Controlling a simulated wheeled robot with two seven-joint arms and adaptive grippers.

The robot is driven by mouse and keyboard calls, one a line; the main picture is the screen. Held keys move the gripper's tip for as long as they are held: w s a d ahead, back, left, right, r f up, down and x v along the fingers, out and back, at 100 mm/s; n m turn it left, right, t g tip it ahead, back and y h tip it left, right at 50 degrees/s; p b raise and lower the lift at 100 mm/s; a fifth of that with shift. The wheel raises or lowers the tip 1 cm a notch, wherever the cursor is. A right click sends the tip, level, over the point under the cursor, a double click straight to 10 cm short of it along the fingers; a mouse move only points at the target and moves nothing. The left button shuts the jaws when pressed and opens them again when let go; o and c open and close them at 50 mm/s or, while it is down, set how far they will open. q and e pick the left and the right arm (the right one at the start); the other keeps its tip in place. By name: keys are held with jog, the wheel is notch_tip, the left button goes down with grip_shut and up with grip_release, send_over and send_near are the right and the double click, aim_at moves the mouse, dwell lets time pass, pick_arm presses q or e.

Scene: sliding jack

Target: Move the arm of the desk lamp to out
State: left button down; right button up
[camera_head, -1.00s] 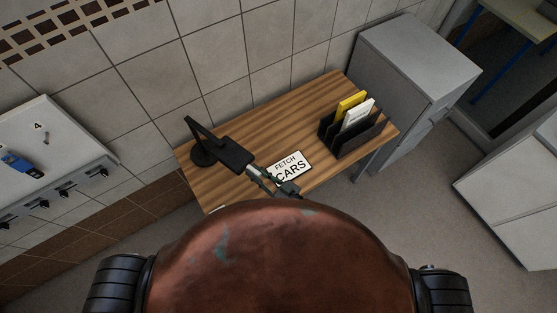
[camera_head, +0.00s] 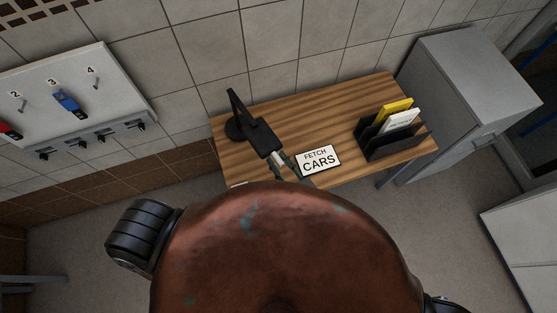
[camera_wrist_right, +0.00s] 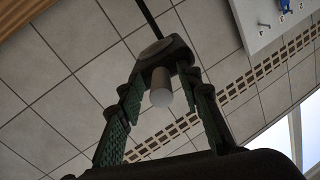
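The black desk lamp (camera_head: 264,137) stands at the left end of the wooden desk (camera_head: 297,112). Its round base (camera_head: 238,129) is near the wall side, and its arm (camera_head: 234,103) bends over to a flat dark head above the desk. My right gripper (camera_head: 283,165) is just in front of the lamp head. In the right wrist view, its two green fingers (camera_wrist_right: 163,98) are spread, one on each side of the pale bulb (camera_wrist_right: 161,87). Their tips are close to the dark lamp head; I cannot tell whether they touch it. My left gripper is out of view.
A "FETCH CARS" sign (camera_head: 318,159) lies on the desk to the right of the gripper. A black file holder (camera_head: 398,143) with yellow and white items stands farther right, beside a grey cabinet (camera_head: 462,88). A white pegboard (camera_head: 88,90) hangs on the left wall.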

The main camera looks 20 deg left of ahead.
jog(key=shift+d, duration=0.1)
jog(key=v, duration=1.2)
jog(key=shift+c, duration=0.4)
